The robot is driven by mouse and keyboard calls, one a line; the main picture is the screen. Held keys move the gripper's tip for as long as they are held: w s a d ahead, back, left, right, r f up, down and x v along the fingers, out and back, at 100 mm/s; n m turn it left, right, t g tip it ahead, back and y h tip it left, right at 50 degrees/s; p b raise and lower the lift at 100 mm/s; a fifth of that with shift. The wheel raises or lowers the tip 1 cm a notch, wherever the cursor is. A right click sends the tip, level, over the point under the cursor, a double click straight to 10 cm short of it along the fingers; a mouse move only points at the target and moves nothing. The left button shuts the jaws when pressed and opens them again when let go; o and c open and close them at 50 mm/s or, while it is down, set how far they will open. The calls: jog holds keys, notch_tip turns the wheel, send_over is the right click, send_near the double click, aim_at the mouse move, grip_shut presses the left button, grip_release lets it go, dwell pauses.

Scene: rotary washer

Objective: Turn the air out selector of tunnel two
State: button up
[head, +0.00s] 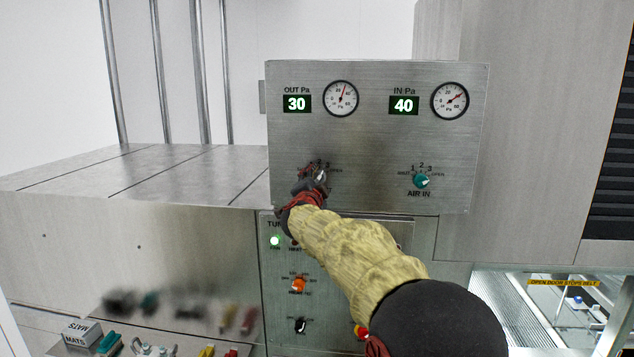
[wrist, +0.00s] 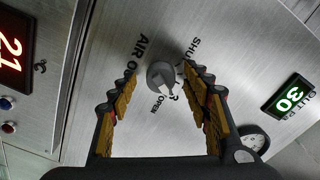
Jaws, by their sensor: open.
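The air out selector (wrist: 163,76) is a round grey knob with a pale pointer, on a brushed steel panel. In the wrist view it sits between the fingertips of my open gripper (wrist: 160,71), closer to the right finger; I cannot tell if they touch. The letters "AIR O", "SHUT" and "OPEN" show around it; some numerals are hidden by the right finger. In the head view my gripper (head: 312,184) is in front of the panel's lower left and covers most of the selector. The tunnel number is not readable.
The teal AIR IN selector (head: 421,180) is on the same panel to the right. Above are two gauges (head: 341,98) and green displays reading 30 (head: 297,103) and 40 (head: 404,105). Below are an orange knob (head: 299,285) and a black knob (head: 300,326). A red display (wrist: 12,55) is at left.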

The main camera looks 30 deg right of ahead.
jog(key=v, duration=1.1)
jog(key=shift+s, duration=0.15)
jog(key=shift+a, duration=0.15)
